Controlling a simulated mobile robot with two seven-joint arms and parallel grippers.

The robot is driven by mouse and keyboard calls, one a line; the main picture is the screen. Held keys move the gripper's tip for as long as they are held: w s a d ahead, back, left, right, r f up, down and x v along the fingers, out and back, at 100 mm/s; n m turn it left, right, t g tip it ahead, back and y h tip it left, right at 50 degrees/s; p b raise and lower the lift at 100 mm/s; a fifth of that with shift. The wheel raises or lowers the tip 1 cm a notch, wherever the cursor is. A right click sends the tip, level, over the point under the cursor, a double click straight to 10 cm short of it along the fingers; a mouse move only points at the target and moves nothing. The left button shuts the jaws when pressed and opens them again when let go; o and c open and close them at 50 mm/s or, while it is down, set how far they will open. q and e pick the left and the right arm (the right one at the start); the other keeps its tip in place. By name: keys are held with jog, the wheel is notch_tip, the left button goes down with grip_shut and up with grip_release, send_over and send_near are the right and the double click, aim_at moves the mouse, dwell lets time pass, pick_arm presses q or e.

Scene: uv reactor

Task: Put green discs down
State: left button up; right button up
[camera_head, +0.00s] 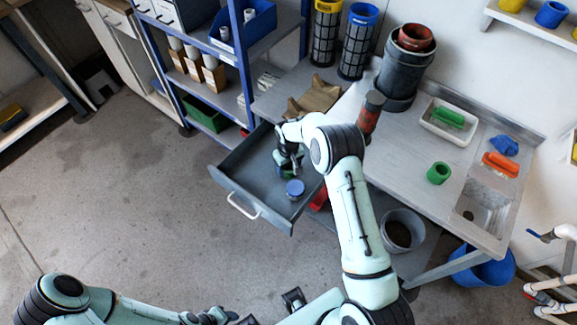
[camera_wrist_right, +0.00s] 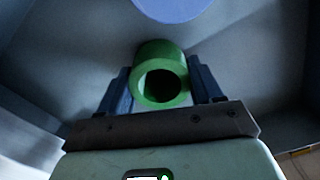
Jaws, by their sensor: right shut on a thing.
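My right gripper (camera_head: 288,165) is down inside the open grey drawer (camera_head: 229,166). In the right wrist view my right gripper (camera_wrist_right: 161,88) is shut on a green ring-shaped disc (camera_wrist_right: 160,52), with one dark finger on each side of it. The green disc (camera_head: 286,175) is mostly hidden by the gripper in the head view; whether it touches the drawer floor I cannot tell. Another green ring-shaped piece (camera_head: 439,173) stands on the workbench. My left gripper (camera_head: 218,316) is at the bottom edge of the head view, away from the drawer; its jaws are unclear.
A blue disc (camera_head: 295,187) lies in the drawer close to the held one, and it shows in the wrist view (camera_wrist_right: 172,9). The workbench (camera_head: 400,185) carries a white tray (camera_head: 432,126) and a dark grey bin (camera_head: 402,76). A blue shelf rack (camera_head: 243,62) stands behind the drawer.

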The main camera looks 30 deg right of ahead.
jog(key=shift+r, duration=0.1)
jog(key=o, duration=1)
jog(key=shift+o, duration=0.2)
notch_tip(320, 180, up, 12)
dwell(0.3)
